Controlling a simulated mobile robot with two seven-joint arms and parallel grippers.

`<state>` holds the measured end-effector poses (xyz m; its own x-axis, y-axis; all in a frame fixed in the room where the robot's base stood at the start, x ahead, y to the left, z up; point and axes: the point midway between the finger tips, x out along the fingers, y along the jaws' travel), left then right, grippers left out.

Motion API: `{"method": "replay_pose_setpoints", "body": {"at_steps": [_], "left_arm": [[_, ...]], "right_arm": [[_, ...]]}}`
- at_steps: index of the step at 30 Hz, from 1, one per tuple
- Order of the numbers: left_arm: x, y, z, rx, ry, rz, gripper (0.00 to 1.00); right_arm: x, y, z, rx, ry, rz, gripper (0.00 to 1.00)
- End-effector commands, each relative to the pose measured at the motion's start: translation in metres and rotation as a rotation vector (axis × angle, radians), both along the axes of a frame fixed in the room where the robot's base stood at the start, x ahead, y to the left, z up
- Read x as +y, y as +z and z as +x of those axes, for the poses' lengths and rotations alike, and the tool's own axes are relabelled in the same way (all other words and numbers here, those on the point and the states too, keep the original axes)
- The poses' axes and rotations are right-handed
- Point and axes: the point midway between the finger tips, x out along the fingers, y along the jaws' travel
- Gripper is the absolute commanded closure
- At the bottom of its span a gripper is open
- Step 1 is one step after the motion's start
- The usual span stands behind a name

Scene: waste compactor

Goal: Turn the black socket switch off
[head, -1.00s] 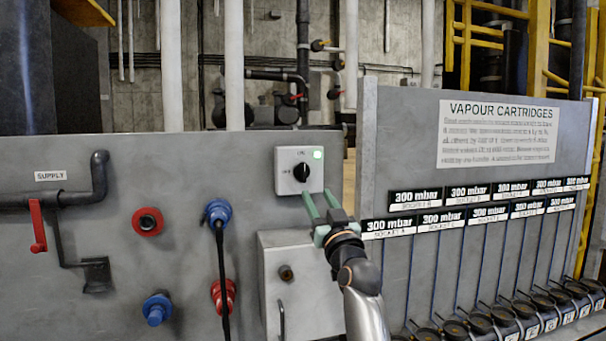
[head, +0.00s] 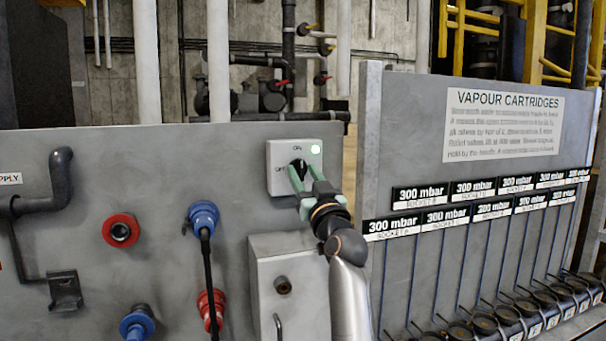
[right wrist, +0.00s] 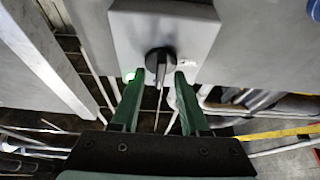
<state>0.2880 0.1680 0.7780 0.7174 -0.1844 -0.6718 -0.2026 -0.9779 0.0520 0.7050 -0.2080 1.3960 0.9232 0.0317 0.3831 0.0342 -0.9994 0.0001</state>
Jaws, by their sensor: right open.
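The black socket switch (head: 298,168) is a rotary knob on a white square plate (head: 284,185) with ON and OFF marks. A green light (head: 315,149) glows at the plate's upper right. In the right wrist view the black knob (right wrist: 159,62) sits between the fingertips. My right gripper (head: 305,175) is open, its two green fingers reaching up to the plate, one on each side of the knob. I cannot tell whether either finger touches it. The fingers partly hide the knob in the head view. My left gripper is not in view.
A grey box (head: 262,300) with a handle is below the switch. Blue and red sockets, one blue (head: 203,218) with a black cable, are to the left. The vapour cartridges panel (head: 400,130) stands to the right, with several cartridges along its bottom.

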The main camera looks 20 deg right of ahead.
Motion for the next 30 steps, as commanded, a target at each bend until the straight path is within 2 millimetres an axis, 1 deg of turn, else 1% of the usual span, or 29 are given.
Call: {"method": "replay_pose_setpoints", "body": {"at_steps": [1,2,13,14,30], "left_arm": [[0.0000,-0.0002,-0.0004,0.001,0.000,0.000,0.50],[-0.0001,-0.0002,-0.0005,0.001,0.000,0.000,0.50],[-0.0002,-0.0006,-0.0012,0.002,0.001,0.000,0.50],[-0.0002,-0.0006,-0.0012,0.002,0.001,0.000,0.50],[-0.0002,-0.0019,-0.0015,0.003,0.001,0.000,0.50]], "right_arm": [[0.0002,0.0001,0.0000,0.000,0.000,0.000,0.55],[0.0002,0.0001,0.0000,0.000,0.000,0.000,0.57],[0.0003,-0.0003,0.0001,0.000,0.000,0.000,0.99],[0.0003,-0.0003,0.0001,0.000,0.000,0.000,1.00],[0.0002,-0.0007,0.0002,0.000,0.000,-0.013,1.00]]}}
